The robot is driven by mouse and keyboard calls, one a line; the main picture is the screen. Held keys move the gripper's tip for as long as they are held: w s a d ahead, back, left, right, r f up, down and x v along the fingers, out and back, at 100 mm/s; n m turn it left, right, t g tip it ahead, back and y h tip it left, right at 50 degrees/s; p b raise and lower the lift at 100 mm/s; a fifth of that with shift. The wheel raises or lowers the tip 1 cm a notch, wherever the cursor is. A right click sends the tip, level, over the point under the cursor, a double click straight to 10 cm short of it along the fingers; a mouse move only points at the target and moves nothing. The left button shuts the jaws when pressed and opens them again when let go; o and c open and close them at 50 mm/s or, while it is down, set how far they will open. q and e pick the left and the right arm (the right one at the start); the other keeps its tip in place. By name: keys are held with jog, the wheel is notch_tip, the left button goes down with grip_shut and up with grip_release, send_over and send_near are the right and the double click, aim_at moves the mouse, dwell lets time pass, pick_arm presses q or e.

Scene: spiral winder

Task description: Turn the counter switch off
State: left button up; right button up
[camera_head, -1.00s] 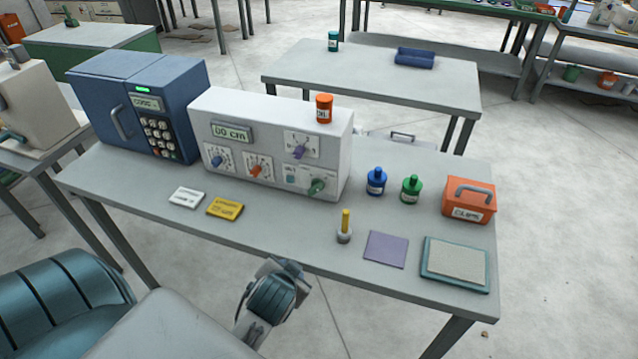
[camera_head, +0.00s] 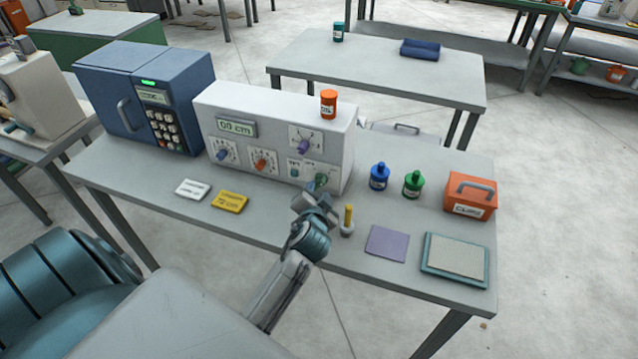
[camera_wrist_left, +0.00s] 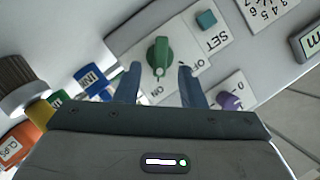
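The counter switch is a green knob (camera_head: 321,180) at the lower right of the white counter box's front (camera_head: 280,125). In the left wrist view the green knob (camera_wrist_left: 160,56) shows close up, upside down, with ON and OFF printed near it. The lower end of its bar lies towards the ON label. My left gripper (camera_head: 320,193) is just in front of that panel corner. In the wrist view its two fingers (camera_wrist_left: 160,84) are open, with the knob ahead of the gap and nothing held. Contact with the knob cannot be told. My right gripper is not in view.
A square teal button (camera_wrist_left: 206,19) marked SET and a purple knob (camera_wrist_left: 228,101) are near the switch. A yellow peg (camera_head: 348,215) stands close right of my gripper. Blue (camera_head: 379,176) and green (camera_head: 413,184) bottles stand further right. An orange jar (camera_head: 328,103) sits on the box.

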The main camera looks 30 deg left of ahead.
aim_at(319, 186)
pick_arm(q)
jog(key=shift+x, duration=1.75)
grip_shut()
